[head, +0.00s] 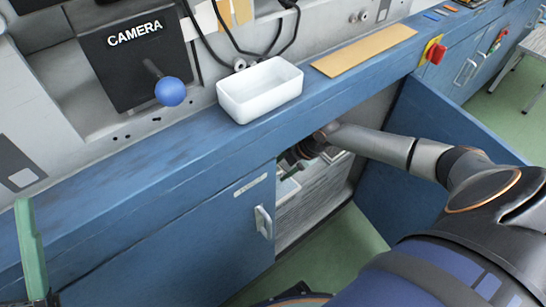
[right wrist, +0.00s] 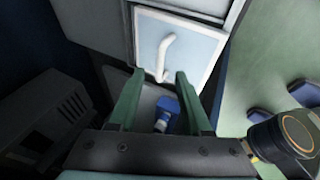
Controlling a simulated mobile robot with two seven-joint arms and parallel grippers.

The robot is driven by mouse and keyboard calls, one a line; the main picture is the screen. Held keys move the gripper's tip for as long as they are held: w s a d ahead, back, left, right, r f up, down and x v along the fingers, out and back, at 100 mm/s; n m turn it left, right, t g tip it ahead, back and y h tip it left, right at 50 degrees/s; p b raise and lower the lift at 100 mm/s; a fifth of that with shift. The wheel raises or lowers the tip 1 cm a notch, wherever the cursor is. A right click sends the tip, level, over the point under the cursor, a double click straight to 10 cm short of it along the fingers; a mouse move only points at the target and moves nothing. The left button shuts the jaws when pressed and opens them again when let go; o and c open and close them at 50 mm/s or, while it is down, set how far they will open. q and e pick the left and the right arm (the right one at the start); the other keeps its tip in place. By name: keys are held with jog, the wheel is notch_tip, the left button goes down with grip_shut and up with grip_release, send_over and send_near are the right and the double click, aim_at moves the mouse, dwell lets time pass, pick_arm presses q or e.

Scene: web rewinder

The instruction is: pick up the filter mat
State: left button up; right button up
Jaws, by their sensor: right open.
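I cannot pick out the filter mat with certainty in either view. My right arm reaches into an open blue cabinet in the head view, and its gripper (head: 300,155) is at the opening, partly in shadow. In the right wrist view the right gripper (right wrist: 155,92) has its two green fingers apart, with nothing held. A small blue and white object (right wrist: 167,112) shows beyond and between the fingers on a grey surface. One green finger of my left gripper (head: 30,250) shows at the left edge of the head view; its other finger is not visible.
The blue ledge (head: 130,180) above the cabinet carries a white tray (head: 262,92) and a tan flat strip (head: 364,50). A blue door (head: 420,155) stands open at right. The right wrist view shows a pale panel with a white handle (right wrist: 165,50) and a grey vented box (right wrist: 45,120).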

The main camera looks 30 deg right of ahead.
aim_at(285, 190)
jog(key=b+x, duration=0.1)
jog(key=x, duration=0.3)
grip_shut()
dwell(0.4)
dwell(1.0)
